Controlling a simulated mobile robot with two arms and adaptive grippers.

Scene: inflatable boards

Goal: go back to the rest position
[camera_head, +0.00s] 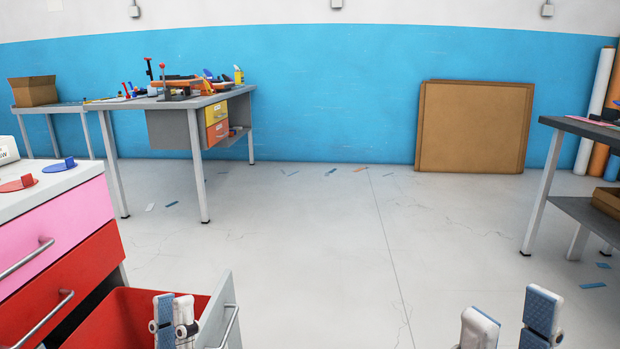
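My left gripper (174,318) is at the bottom left, in front of the open bottom drawer in the picture. Its two fingers are close together with no clear gap, and I see nothing held. My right gripper (510,325) is at the bottom right over the bare floor. Its fingers stand apart with nothing between them. Only the upper finger parts of both grippers show; the arms are out of frame.
A cabinet with pink (60,222) and red (68,280) closed drawers stands at left. Its open drawer's grey front (222,310) juts out. A workbench (180,104) stands behind, cardboard sheets (473,126) lean on the wall, and a dark table (590,130) is right. The middle floor is clear.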

